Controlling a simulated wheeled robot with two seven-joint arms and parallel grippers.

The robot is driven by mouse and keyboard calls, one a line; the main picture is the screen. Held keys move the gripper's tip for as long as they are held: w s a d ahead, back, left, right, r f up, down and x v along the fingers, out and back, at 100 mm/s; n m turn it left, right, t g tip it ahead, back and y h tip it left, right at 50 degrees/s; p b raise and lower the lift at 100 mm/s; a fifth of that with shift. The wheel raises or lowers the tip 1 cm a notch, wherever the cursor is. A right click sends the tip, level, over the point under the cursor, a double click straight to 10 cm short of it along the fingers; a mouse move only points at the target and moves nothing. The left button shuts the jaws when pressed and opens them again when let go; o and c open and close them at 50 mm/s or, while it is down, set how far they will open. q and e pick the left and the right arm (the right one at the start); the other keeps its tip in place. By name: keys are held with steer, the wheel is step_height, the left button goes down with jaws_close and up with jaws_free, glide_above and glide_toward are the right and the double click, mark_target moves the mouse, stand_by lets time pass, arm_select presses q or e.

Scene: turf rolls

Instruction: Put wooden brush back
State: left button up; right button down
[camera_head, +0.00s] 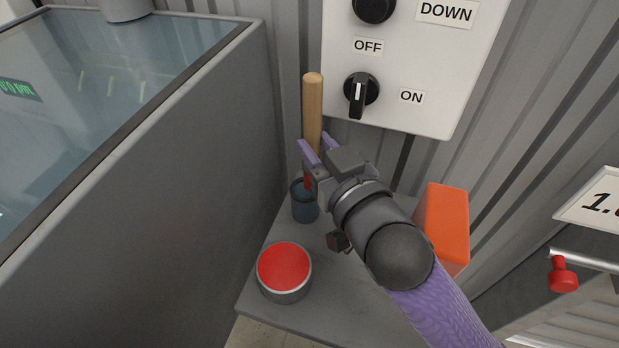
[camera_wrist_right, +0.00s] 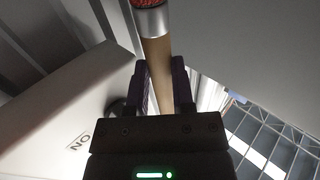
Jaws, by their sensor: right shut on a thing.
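The wooden brush (camera_head: 313,98) stands roughly upright with its pale handle upward and its red end down. My right gripper (camera_head: 316,146) is shut on its handle. In the right wrist view, the brush (camera_wrist_right: 157,55) lies between the two fingers (camera_wrist_right: 160,75), with a silver band and red bristles beyond them. The red end is at the mouth of a small blue-grey cup (camera_head: 305,211) on a grey shelf. I cannot tell whether it is inside the cup or just above it. My left gripper is out of view.
A tin with a red top (camera_head: 285,266) stands on the grey shelf (camera_head: 322,304) in front of the cup. An orange block (camera_head: 445,222) is right of my arm. A white switch panel (camera_head: 430,75) with black knobs is behind; a grey tank wall (camera_head: 170,190) is left.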

steer(key=shift+w+a+f+b, duration=0.55)
steer(key=shift+w+f, duration=0.2)
steer(key=shift+w, duration=0.1)
steer(key=shift+s+d+f+b, duration=0.1)
steer(key=shift+f+b, duration=0.25)
steer(key=shift+f, duration=0.2)
step_height(320, 180, down, 5)
steer(key=b, duration=0.3)
steer(key=shift+b, duration=0.35)
steer(key=shift+w+r, duration=0.2)
steer(key=shift+r, duration=0.1)
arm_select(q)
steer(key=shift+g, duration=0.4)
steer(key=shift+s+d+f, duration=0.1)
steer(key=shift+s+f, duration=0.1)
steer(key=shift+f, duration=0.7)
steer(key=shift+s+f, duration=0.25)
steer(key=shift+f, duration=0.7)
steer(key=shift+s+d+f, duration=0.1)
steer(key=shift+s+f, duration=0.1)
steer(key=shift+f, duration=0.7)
arm_select(e)
steer(key=shift+f, duration=0.55)
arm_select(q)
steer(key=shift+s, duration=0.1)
